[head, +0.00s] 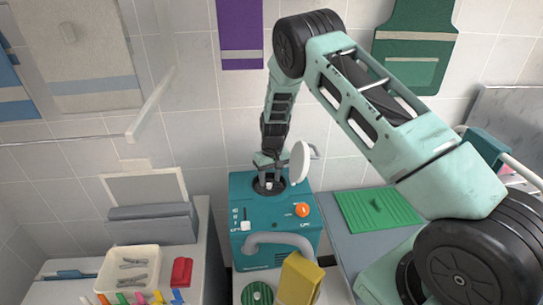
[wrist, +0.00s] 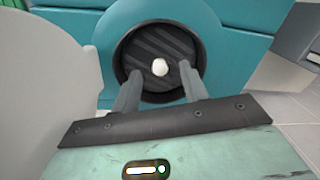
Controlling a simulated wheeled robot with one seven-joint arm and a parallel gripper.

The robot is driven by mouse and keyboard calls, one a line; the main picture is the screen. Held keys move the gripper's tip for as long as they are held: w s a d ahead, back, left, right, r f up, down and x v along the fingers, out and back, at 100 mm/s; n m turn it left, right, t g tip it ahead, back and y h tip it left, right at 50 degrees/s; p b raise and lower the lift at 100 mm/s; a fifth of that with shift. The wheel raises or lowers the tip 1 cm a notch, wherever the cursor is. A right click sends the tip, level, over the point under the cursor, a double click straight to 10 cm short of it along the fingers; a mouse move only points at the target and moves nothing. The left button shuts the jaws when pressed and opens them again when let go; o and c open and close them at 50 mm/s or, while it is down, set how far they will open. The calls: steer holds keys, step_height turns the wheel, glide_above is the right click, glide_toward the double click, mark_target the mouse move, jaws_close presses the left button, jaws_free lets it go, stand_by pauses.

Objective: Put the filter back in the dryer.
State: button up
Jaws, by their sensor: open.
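The dryer is a teal box (head: 290,236) in the middle of the head view, with a round opening in its top. In the wrist view, a dark ribbed disc with a pale knob, which looks like the filter (wrist: 180,48), lies inside the opening's dark rim (wrist: 117,58). I cannot tell whether it is fully seated. My gripper (head: 267,181) points down over the opening. Its two fingers (wrist: 161,76) are open and apart, one on each side of the knob, with no visible contact. The round white lid (head: 299,161) stands open beside my gripper.
An orange knob (head: 302,210) and a grey curved handle (head: 280,240) are on the dryer. A yellow block (head: 299,279) and a green slotted disc (head: 257,294) lie in front. A cream bin (head: 108,285) is at left, a green mat (head: 376,210) at right.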

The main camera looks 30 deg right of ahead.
step_height(320, 180, up, 16)
steer(key=b, duration=0.3)
steer(key=shift+d+f, duration=0.15)
steer(key=shift+d, duration=0.3)
steer(key=shift+s, duration=0.1)
